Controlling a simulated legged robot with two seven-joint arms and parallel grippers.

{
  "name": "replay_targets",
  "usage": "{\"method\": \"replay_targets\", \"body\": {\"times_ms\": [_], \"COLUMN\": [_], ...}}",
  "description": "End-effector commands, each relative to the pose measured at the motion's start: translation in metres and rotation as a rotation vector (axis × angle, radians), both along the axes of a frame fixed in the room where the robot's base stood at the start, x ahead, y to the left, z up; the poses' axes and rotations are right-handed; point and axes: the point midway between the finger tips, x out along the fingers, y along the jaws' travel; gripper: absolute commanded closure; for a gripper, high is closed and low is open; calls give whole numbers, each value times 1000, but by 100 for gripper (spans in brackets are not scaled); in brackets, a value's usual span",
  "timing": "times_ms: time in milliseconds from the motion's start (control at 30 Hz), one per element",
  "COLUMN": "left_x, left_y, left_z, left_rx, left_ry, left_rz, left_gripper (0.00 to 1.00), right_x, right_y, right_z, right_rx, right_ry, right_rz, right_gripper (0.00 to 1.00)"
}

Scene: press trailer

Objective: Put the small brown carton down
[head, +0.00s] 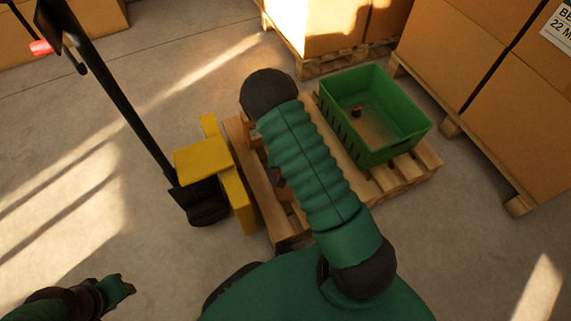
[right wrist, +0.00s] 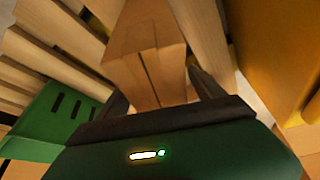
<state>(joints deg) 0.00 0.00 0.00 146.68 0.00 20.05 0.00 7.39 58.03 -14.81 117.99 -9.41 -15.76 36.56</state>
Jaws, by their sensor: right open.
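The small brown carton (right wrist: 145,45) stands between the two dark fingers of my right gripper (right wrist: 155,88) in the right wrist view. The fingers are open, one on each side of it. The carton appears to rest on the slats of a wooden pallet; its contact with the slats is hidden. In the head view my right arm covers most of it, and only a brown bit (head: 255,135) shows left of the arm. My left gripper (head: 120,287) is low at the left edge, away from the pallet; its jaw opening is unclear.
A green crate (head: 372,75) with a small red and black item inside stands on the right part of the pallet (head: 425,165). A yellow and black pallet truck (head: 205,160) adjoins the pallet's left side. Stacked cartons (head: 480,75) stand at right.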

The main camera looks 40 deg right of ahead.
Motion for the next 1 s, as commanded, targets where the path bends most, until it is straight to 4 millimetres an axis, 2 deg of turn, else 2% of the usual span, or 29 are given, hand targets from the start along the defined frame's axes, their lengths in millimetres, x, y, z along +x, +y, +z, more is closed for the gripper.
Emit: {"method": "replay_targets", "body": {"times_ms": [167, 400, 500, 733, 867, 1000], "left_x": [0, 0, 0, 0, 0, 0], "left_y": [0, 0, 0, 0, 0, 0], "left_z": [15, 55, 66, 72, 71, 71], "left_rx": [0, 0, 0, 0, 0, 0], "left_ry": [0, 0, 0, 0, 0, 0], "left_rz": [0, 0, 0, 0, 0, 0], "left_gripper": [64, 64, 64, 64, 64, 64], "right_x": [-4, -22, -28, -34, -30, -38], "right_y": [4, 19, 24, 35, 62, 111], "right_z": [20, 81, 99, 119, 150, 205], "right_rx": [0, 0, 0, 5, 30, 61], "right_ry": [-1, 0, -1, 2, 19, 59], "right_rz": [1, 1, 0, 13, 95, 275], "right_gripper": [22, 22, 22, 22, 22, 22]}}
